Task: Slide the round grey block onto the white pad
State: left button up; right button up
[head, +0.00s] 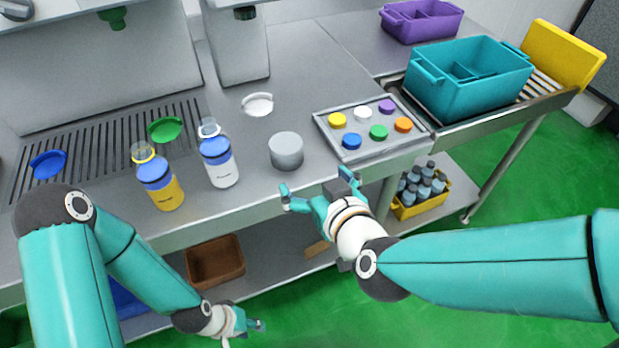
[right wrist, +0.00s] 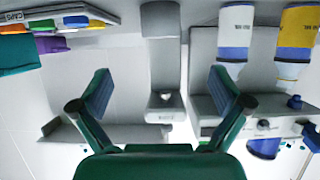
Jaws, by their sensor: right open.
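The round grey block (head: 286,151) stands on the steel counter in the head view, between the white bottle and the button tray. A small round white pad (head: 257,104) lies behind it and slightly to the left, apart from it. My right gripper (head: 315,184) is open and empty at the counter's front edge, in front of the block and not touching it. Its spread fingers also show in the right wrist view (right wrist: 160,95), where I cannot make out the block or the pad. My left gripper (head: 250,325) hangs low in front of the counter; its jaw state is unclear.
A white bottle (head: 219,160) and a yellow bottle (head: 160,184) stand left of the block. A green pad (head: 165,130) and a blue pad (head: 48,164) lie further left. A tray (head: 326,122) with coloured buttons is to the right. Counter between block and white pad is clear.

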aim_at(286, 147)
jog(key=p+x, duration=0.1)
jog(key=x, duration=0.7)
jog(key=p+x, duration=0.2)
jog(key=x, duration=0.6)
jog(key=shift+w+a+r, duration=0.1)
jog(key=shift+w+a, duration=0.05)
jog(key=shift+w, duration=0.15)
jog(key=shift+c, duration=0.3)
